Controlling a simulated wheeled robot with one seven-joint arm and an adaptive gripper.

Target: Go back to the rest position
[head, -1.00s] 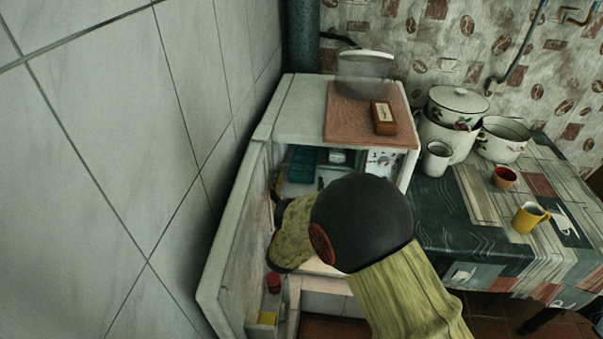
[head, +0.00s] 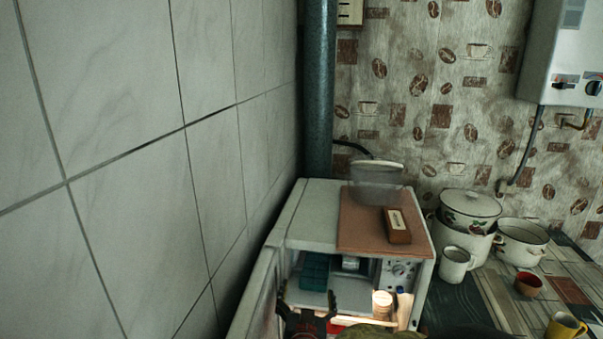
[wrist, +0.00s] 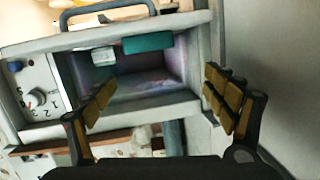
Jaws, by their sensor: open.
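My arm is mostly cut off by the bottom edge of the head view.
A teal container (head: 314,271) is inside. Enamel pots (head: 521,243), a white mug (head: 456,265), a red cup (head: 529,284) and a yellow mug (head: 565,328) stand at right.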

